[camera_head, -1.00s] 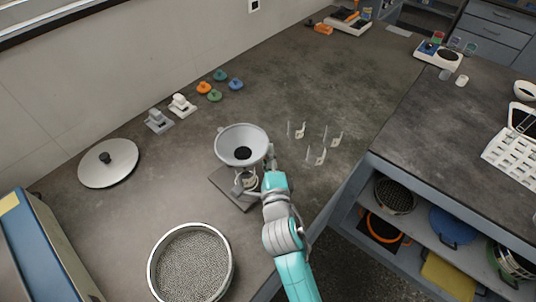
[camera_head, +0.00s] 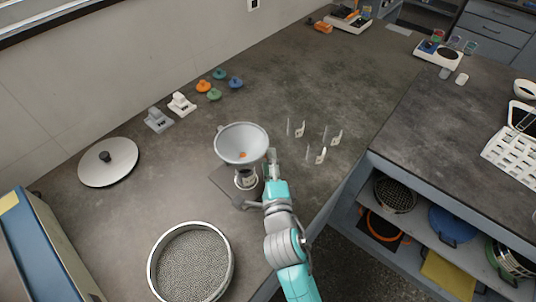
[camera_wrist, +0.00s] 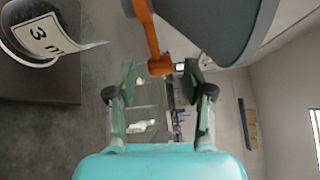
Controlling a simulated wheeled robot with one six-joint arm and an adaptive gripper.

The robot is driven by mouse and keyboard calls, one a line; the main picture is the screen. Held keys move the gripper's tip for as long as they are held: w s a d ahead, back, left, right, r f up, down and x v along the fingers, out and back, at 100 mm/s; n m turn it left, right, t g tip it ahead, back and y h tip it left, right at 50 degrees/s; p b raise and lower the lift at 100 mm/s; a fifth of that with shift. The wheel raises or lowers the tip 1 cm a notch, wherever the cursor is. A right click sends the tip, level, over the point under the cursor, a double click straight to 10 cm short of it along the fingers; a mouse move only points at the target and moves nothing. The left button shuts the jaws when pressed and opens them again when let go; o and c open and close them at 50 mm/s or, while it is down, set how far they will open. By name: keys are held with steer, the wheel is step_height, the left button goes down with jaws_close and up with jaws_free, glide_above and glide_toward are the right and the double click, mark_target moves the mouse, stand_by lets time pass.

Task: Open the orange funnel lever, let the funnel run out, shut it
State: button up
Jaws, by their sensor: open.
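The grey funnel (camera_head: 240,136) stands on its stand over the dark base plate (camera_head: 226,184) in the head view. A small orange spot shows at its bottom, and I see no contents inside. In the wrist view the orange lever (camera_wrist: 149,35) hangs beside the grey funnel cone (camera_wrist: 220,25). Its end lies between the spread fingers of my gripper (camera_wrist: 161,76), apparently without being clamped. In the head view my gripper (camera_head: 272,168) is just right of the funnel. A container labelled "3 m…" (camera_wrist: 40,38) is at upper left in the wrist view.
A round sieve (camera_head: 192,262) stands front left of the funnel, and a metal lid (camera_head: 108,162) lies farther left. Several small white upright holders (camera_head: 321,154) stand right of the gripper.

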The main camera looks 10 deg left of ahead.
steer(key=v, duration=0.9)
steer(key=shift+s+d, duration=0.1)
steer(key=s+d+f+n, duration=0.1)
steer(key=s+d+f, duration=0.1)
steer(key=s+d+f+n, duration=0.2)
steer(key=d, duration=0.1)
steer(key=shift+s+d+f+n+g, duration=0.2)
steer(key=shift+s+f+n+g, duration=0.1)
steer(key=shift+s+g, duration=0.1)
steer(key=s+d+n+g+h, duration=0.1)
steer(key=s+d+n, duration=0.5)
steer(key=s, duration=0.7)
steer(key=s+d+n+h, duration=0.3)
steer(key=s+d+n, duration=0.4)
steer(key=s, duration=0.7)
steer(key=shift+s+d+r+g, duration=0.2)
steer(key=shift+s+d+g, duration=0.2)
steer(key=shift+d, duration=0.6)
